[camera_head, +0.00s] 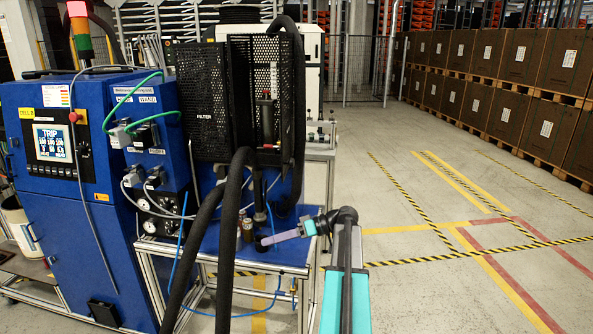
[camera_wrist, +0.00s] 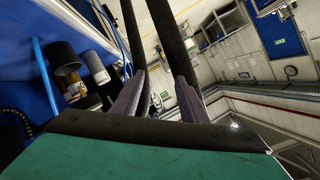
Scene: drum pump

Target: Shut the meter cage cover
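The meter cage (camera_head: 286,95) is a black mesh box at the top middle of the head view. Its front is at least partly uncovered, and a dark upright meter with a red part (camera_head: 267,118) shows inside. My gripper (camera_head: 268,240) is below the cage, over the blue bench top, pointing left. In the wrist view its two pale purple fingers (camera_wrist: 161,78) are spread, and I see nothing clasped between them. The cage is not recognisable in the wrist view.
Thick black hoses (camera_head: 229,215) arch in front of the bench, left of my gripper; hoses also rise close behind the fingers in the wrist view (camera_wrist: 176,45). Small bottles (camera_head: 247,229) stand on the bench (camera_head: 215,240). A blue control cabinet (camera_head: 70,215) is at left. Floor at right is open.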

